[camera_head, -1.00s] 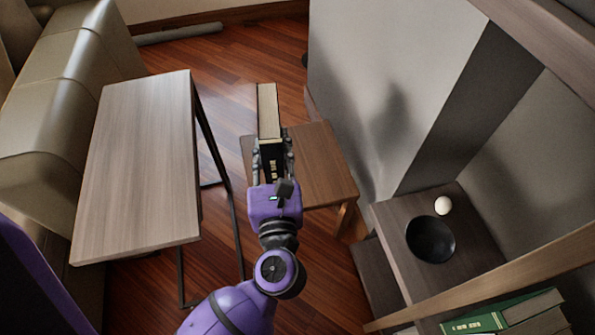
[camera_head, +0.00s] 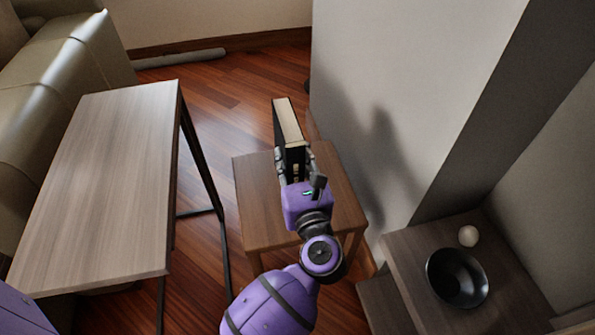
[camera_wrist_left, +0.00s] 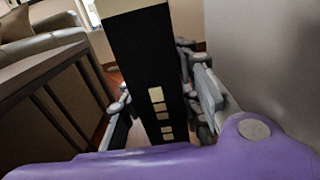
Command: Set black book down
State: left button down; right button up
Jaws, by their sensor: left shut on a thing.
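The black book (camera_head: 287,128) is upright with its pale page edge facing up. It is above the small brown wooden table (camera_head: 254,196) in the head view; I cannot tell whether it touches the top. My left gripper (camera_head: 295,164) is shut on the near end of the book. In the left wrist view the black spine (camera_wrist_left: 150,75) with pale gold marks stands between the two fingers (camera_wrist_left: 163,118). The book's lower edge is hidden by the gripper. My right gripper is not in view.
A longer light wood table (camera_head: 100,180) with black metal legs stands to the left, beside a beige sofa (camera_head: 60,90). A grey wall (camera_head: 400,90) rises close to the right.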

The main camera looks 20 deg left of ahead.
pick_arm(q)
jog(key=w+f+b, duration=0.1)
jog(key=f, duration=0.1)
jog(key=w+f, duration=0.2)
jog(key=shift+w+a+b, duration=0.2)
jog(key=shift+b, duration=0.15)
jog(key=f+b, duration=0.1)
jog(key=f, duration=0.1)
jog(key=w+f+b, duration=0.1)
jog(key=f, duration=0.2)
jog(key=shift+w+a, duration=0.1)
jog(key=shift+w, duration=0.1)
jog(key=c, duration=1.7)
grip_release()
jog(key=shift+f, duration=0.15)
jog(key=o, duration=0.4)
jog(key=v, duration=0.3)
jog(key=p+v, duration=0.1)
jog(key=v, duration=0.3)
jog(key=shift+s+r, duration=0.2)
jog(key=shift+s, duration=0.05)
